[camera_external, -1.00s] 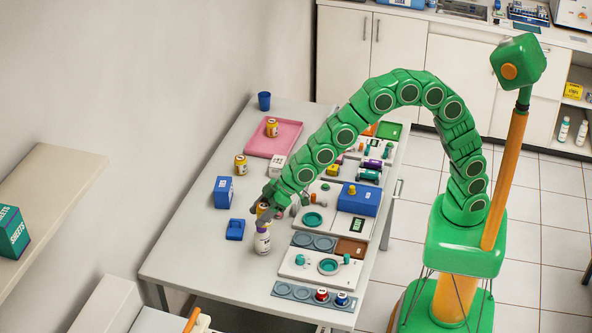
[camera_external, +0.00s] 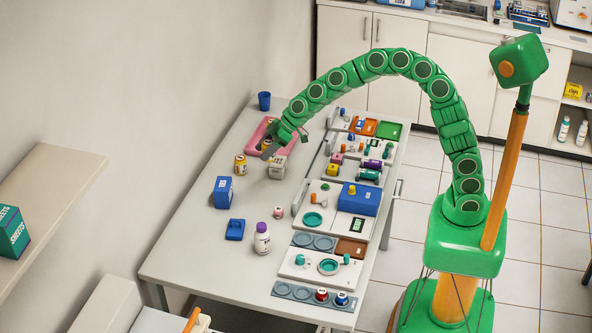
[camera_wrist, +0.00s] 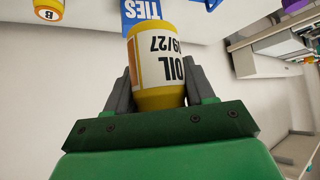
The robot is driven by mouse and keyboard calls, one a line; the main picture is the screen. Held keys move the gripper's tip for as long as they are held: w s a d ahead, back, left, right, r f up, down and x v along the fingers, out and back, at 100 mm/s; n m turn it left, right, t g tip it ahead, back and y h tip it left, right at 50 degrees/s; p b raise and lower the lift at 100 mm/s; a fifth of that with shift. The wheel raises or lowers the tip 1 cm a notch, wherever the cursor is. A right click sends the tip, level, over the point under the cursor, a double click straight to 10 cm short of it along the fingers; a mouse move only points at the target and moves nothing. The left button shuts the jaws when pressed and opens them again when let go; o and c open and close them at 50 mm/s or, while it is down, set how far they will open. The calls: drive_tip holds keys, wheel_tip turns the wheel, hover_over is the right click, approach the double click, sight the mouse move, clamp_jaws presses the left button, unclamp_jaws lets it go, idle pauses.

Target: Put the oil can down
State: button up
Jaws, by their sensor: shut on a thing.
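My gripper (camera_external: 275,146) is shut on the oil can (camera_wrist: 158,65), a yellow can with a white label reading OIL. In the wrist view the can sits between the two grey fingers and the label reads upside down. In the external view my gripper is in front of the pink tray (camera_external: 251,148), with a bit of the yellow can (camera_external: 266,144) showing at the fingers. I cannot tell how high the can is above the tray or table. The inside of the tray is largely covered by my arm.
Another yellow can (camera_external: 240,165) stands left of the tray, near a blue box (camera_external: 223,192). A white box (camera_external: 277,167) stands just in front of the gripper. A purple-capped bottle (camera_external: 262,239) and blue holder (camera_external: 235,229) are nearer. The table's left front is clear.

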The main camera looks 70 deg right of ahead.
drive_tip(key=s+d, duration=0.3)
drive_tip(key=d, duration=1.1)
drive_tip(key=s+d, duration=0.3)
drive_tip(key=d, duration=1.2)
drive_tip(key=shift+w+d+f, duration=0.55)
drive_tip(key=shift+w+f, duration=1.65)
drive_tip(key=shift+f, duration=0.2)
drive_tip(key=shift+w+d+f, duration=0.55)
drive_tip(key=shift+w+f, duration=1.65)
drive_tip(key=shift+f, duration=0.2)
drive_tip(key=shift+w+d+f, duration=0.55)
drive_tip(key=shift+w+f, duration=1.65)
drive_tip(key=shift+f, duration=0.2)
drive_tip(key=shift+f, duration=0.1)
drive_tip(key=shift+w+d+f+n, duration=0.15)
drive_tip(key=shift+w+f+n, duration=0.15)
drive_tip(key=shift+w, duration=0.05)
drive_tip(key=shift+f, duration=1.45)
drive_tip(key=shift+s+f, duration=0.1)
